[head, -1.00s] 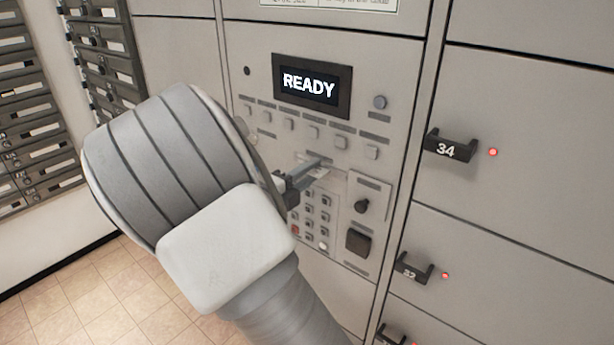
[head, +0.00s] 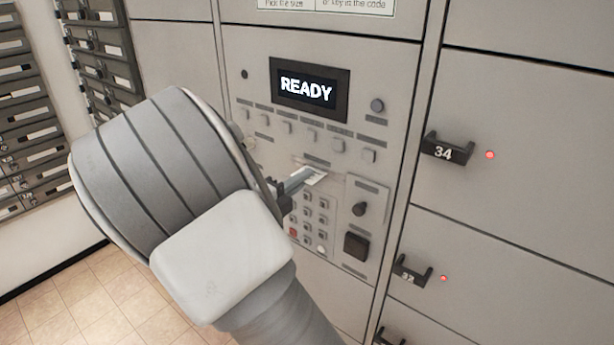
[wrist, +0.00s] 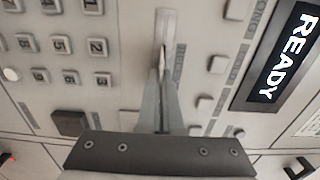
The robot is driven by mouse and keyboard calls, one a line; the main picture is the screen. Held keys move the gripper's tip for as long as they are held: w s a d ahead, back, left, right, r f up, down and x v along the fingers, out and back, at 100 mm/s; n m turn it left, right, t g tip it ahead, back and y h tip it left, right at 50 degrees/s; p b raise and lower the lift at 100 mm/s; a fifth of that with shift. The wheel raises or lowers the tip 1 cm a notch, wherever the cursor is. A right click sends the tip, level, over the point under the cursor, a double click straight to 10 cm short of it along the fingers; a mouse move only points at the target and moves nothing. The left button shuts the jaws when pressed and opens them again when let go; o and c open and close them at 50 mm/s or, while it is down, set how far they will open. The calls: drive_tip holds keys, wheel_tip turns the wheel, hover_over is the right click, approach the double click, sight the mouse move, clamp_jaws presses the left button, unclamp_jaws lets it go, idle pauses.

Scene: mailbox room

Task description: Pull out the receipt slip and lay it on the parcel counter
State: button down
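The receipt slip (head: 314,176) is a small pale strip at the locker panel, just above the keypad. It also shows in the wrist view (wrist: 162,62), edge-on between the fingertips. My gripper (head: 301,181) points at the panel from the left, its fingers closed together on the slip's near end. In the wrist view my gripper (wrist: 161,82) has its two grey fingers converging in front of the narrow slot plate (wrist: 166,25). I cannot tell how much of the slip is still inside the slot. The parcel counter is not in view.
The panel carries a READY display (head: 308,91), a row of buttons, a keypad (head: 314,221) and a dark knob (head: 359,209). Locker doors with protruding handles, such as number 34 (head: 447,148), stand to the right. Mailboxes (head: 30,110) line the left wall. Tiled floor (head: 95,305) shows below.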

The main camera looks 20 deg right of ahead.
drive_tip(key=v, duration=0.7)
drive_tip(key=shift+a, duration=0.15)
idle(0.6)
drive_tip(key=shift+s+a, duration=0.1)
drive_tip(key=shift+s, duration=0.1)
